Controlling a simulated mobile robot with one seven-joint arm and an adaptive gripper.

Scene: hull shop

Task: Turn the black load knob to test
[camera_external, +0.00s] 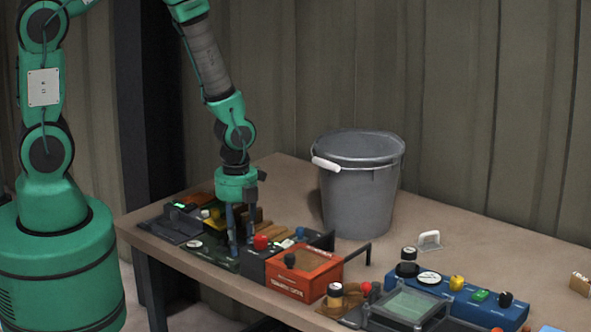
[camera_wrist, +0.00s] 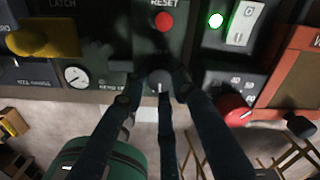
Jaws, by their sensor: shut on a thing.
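The black load knob (camera_wrist: 160,80) shows in the wrist view at the front edge of a dark panel, below a red button under the word RESET. A pale mark on the knob points toward the bottom of the picture. My gripper (camera_wrist: 158,90) has its dark fingers around the knob and is shut on it. In the outside view my gripper (camera_external: 240,250) points straight down onto the dark panel (camera_external: 222,262), and the fingers hide the knob. The lettering around the knob is partly covered, and I cannot read a test mark.
A round white dial (camera_wrist: 77,76) and a yellow handle (camera_wrist: 42,41) are left of the knob. A red knob (camera_wrist: 236,109) is close on the right. An orange box (camera_external: 303,275) and a grey bucket (camera_external: 360,195) stand to the right, with a blue control box (camera_external: 460,296) further along.

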